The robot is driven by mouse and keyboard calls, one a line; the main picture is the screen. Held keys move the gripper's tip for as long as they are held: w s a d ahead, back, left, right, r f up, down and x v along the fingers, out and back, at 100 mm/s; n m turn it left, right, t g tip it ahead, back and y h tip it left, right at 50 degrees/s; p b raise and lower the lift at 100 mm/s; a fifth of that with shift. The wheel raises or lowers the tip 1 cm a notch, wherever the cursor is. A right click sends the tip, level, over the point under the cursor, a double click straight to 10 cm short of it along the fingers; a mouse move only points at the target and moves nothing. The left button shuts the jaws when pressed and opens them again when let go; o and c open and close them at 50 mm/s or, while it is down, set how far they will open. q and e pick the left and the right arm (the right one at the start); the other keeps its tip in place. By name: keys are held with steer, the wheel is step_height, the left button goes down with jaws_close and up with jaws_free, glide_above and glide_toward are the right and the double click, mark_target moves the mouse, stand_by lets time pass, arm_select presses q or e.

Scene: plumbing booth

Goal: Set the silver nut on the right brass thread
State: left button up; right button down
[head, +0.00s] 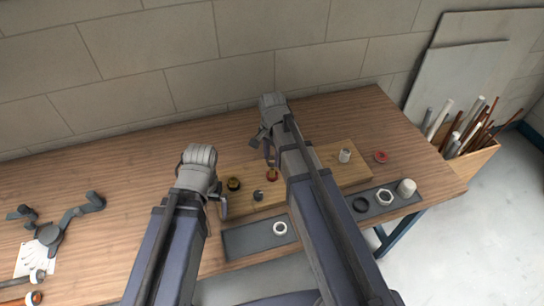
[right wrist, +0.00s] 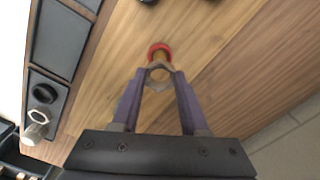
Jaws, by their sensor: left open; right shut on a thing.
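The right brass thread (head: 272,174) has a red collar and stands on the wooden board, just below my right gripper (head: 270,155) in the head view. In the right wrist view, my right gripper (right wrist: 158,80) is shut on the silver nut (right wrist: 158,84), a dull grey ring between its fingertips. The red-collared thread (right wrist: 158,51) shows just beyond the nut, partly covered by it. I cannot tell whether they touch. In the head view the held nut is hidden. My left gripper (head: 222,202) is open, beside the left brass thread with the dark collar (head: 233,184).
A small dark fitting (head: 258,196) and a pale cylinder (head: 345,155) stand on the board (head: 325,160). A red ring (head: 381,156) lies to the right. Grey trays in front hold a white ring (head: 280,228), a black ring (head: 361,204), a white nut (head: 385,197) and a white cylinder (head: 407,187).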

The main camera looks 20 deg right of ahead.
mark_target(272, 169)
arm_select(q)
steer(key=shift+f+b, duration=2.35)
steer(key=shift+f, duration=0.2)
arm_select(e)
steer(key=shift+f, duration=2.5)
arm_select(q)
steer(key=shift+f, duration=0.1)
arm_select(e)
steer(key=m, duration=0.5)
steer(key=shift+f+m, duration=0.15)
steer(key=shift+m, duration=0.15)
steer(key=shift+c, duration=1.7)
jaws_free()
steer(key=shift+o, duration=0.3)
steer(key=shift+o, duration=1.4)
